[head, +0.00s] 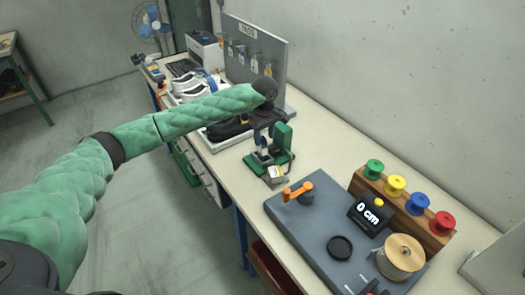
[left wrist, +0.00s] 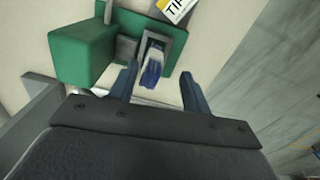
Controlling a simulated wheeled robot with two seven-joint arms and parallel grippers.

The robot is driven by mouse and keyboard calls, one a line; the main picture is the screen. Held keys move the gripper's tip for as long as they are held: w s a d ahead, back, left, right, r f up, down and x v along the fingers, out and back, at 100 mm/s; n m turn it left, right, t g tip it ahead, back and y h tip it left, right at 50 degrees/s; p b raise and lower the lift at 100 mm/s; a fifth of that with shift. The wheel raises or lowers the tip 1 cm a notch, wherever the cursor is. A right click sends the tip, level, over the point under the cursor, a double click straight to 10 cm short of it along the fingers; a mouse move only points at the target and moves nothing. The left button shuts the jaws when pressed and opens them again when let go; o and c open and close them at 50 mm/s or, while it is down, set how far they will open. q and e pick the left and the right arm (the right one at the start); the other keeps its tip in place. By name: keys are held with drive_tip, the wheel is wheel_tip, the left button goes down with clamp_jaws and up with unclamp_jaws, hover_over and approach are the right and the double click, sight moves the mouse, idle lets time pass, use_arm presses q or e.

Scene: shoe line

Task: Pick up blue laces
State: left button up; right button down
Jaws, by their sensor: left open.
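A blue lace bundle with a pale, whitish part (left wrist: 152,72) sits in the dark slot of a green and grey machine (left wrist: 82,52) in the left wrist view. My left gripper (left wrist: 158,80) is open, with one finger on each side of the bundle; whether they touch it I cannot tell. In the head view my left gripper (head: 264,136) points down over the same green machine (head: 284,136) on the bench and hides part of it. My right gripper is not in view.
A blue-grey board (head: 310,232) carries an orange-handled crank (head: 298,191), a "0 cm" display (head: 367,213) and a tan spool (head: 400,256). Coloured spools stand on a wooden rack (head: 432,236) behind. White shoes (head: 188,82) and an upright pegboard (head: 246,50) are farther back.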

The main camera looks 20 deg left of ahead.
sight(265, 148)
use_arm(q)
drive_tip(key=f, duration=0.5)
drive_tip(key=shift+w+p, duration=0.35)
drive_tip(key=shift+w, duration=0.05)
drive_tip(key=shift+s+f, duration=0.1)
drive_tip(key=shift+f, duration=0.4)
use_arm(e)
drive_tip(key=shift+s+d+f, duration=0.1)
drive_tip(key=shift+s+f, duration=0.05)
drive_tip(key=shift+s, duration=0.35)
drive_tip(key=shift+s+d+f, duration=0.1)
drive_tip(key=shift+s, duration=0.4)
use_arm(q)
drive_tip(key=shift+c, duration=0.2)
drive_tip(key=c, duration=0.3)
clamp_jaws()
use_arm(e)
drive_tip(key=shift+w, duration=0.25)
